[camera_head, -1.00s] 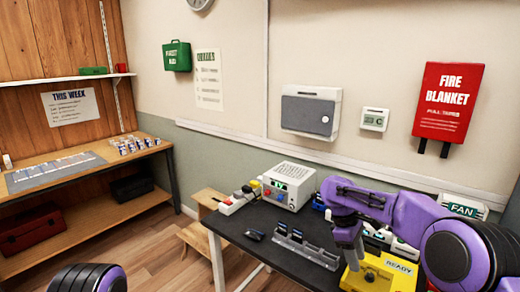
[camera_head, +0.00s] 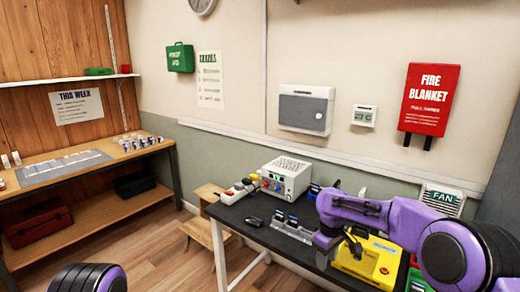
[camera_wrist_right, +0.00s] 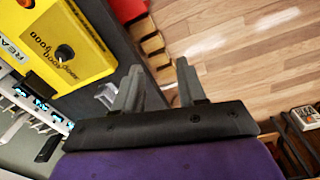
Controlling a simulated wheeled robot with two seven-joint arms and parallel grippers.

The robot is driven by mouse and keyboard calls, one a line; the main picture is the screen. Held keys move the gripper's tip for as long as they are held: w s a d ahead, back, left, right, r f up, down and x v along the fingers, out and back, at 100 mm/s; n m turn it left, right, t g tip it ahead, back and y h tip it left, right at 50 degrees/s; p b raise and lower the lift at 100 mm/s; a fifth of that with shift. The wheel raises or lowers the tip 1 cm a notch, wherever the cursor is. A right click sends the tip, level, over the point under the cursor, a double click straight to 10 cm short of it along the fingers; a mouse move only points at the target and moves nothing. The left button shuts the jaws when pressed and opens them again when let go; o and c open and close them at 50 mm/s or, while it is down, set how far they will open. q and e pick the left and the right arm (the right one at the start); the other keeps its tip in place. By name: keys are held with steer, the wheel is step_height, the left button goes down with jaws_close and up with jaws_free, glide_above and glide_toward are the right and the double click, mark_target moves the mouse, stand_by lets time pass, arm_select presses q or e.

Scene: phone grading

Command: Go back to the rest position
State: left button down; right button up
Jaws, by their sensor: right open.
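My right gripper (camera_head: 326,255) is at the end of the purple arm, over the front edge of the black table in the head view. In the right wrist view its two grey fingers (camera_wrist_right: 160,80) stand apart with nothing between them. Below them are the table edge and the wooden floor. The yellow box (camera_head: 366,262) is just right of the gripper, partly behind the arm; it also fills the upper left of the wrist view (camera_wrist_right: 60,45). Only a round black and purple part of my left arm shows at the bottom left; its gripper is out of frame.
A wooden bench (camera_head: 150,151) is at the far left. The floor between is clear.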

steer(key=s+a+f+m+t+y, duration=0.1)
steer(key=a+f+m+t, duration=0.15)
steer(key=f, duration=0.35)
steer(key=s+a+f+m+t+y, duration=0.1)
steer(key=a+f+m, duration=0.15)
steer(key=f, duration=0.25)
steer(key=s+d+f+m+t, duration=0.2)
steer(key=s+d+f+m, duration=0.15)
steer(key=s+f, duration=0.35)
steer(key=s+d+f+m+g+h, duration=0.1)
steer(key=s+d, duration=0.3)
steer(key=s, duration=0.7)
steer(key=s+d+f+m+h+b, duration=0.1)
steer(key=s+d+f+m+h, duration=0.1)
steer(key=s, duration=0.9)
steer(key=s+d+f+m+g+h+b, duration=0.1)
steer(key=s+d+f, duration=0.4)
steer(key=s, duration=0.6)
steer(key=shift+s+d+f+m+g+h, duration=0.2)
steer(key=shift+s+d+m+g+h, duration=0.15)
steer(key=shift+d+m+h, duration=0.45)
steer(key=shift+a, duration=0.3)
